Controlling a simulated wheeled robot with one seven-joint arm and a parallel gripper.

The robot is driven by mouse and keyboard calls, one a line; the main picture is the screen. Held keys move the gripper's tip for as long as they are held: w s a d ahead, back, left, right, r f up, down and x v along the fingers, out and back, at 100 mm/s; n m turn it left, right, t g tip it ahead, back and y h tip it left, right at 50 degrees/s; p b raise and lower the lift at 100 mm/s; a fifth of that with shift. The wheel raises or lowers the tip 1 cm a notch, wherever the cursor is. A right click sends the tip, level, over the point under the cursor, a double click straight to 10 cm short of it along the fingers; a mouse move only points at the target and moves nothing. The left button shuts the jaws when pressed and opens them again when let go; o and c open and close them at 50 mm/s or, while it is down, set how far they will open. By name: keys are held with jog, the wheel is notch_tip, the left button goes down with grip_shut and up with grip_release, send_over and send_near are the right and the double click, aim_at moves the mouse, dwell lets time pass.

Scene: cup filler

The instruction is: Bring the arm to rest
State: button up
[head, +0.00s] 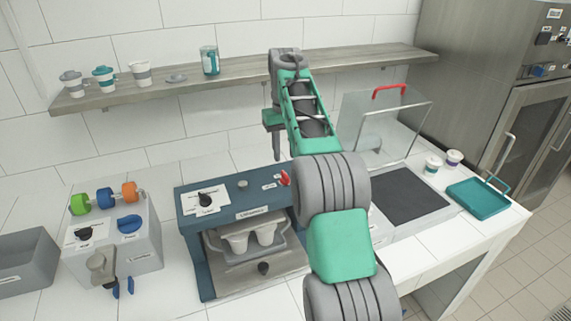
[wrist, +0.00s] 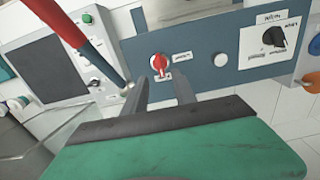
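My arm reaches out over the counter, its green and grey links crossing the middle of the head view. My gripper (head: 276,147) hangs above the back of the blue machine (head: 188,232), fingers downward. In the wrist view my gripper (wrist: 160,82) has two grey fingers apart with nothing between them. The machine's red knob (wrist: 159,63) shows just beyond the fingertips in that view; I cannot tell a touch. The red knob (head: 285,178) also shows in the head view, below and right of the fingers. The arm partly hides the machine's right side.
A wall shelf (head: 235,72) with cups runs behind the arm. A clear panel with a red handle (head: 389,91) stands open over a dark plate (head: 408,194). A teal tray (head: 478,199) lies at right. A grey knob box (head: 135,245) stands at left.

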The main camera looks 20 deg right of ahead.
jog(key=shift+r, duration=0.3)
jog(key=shift+s+a+r, duration=0.15)
jog(key=s+a+t+b, duration=0.25)
jog(key=s+a, duration=0.55)
jog(key=s, duration=0.5)
jog(key=s+a+f+t+b, duration=0.1)
jog(key=s+a+f, duration=0.3)
jog(key=s+f, duration=0.7)
jog(key=s+t, duration=0.1)
jog(key=s, duration=0.2)
jog(key=shift+s+a+f, duration=0.15)
jog(key=shift+a+f, duration=0.05)
jog(key=shift+f, duration=0.05)
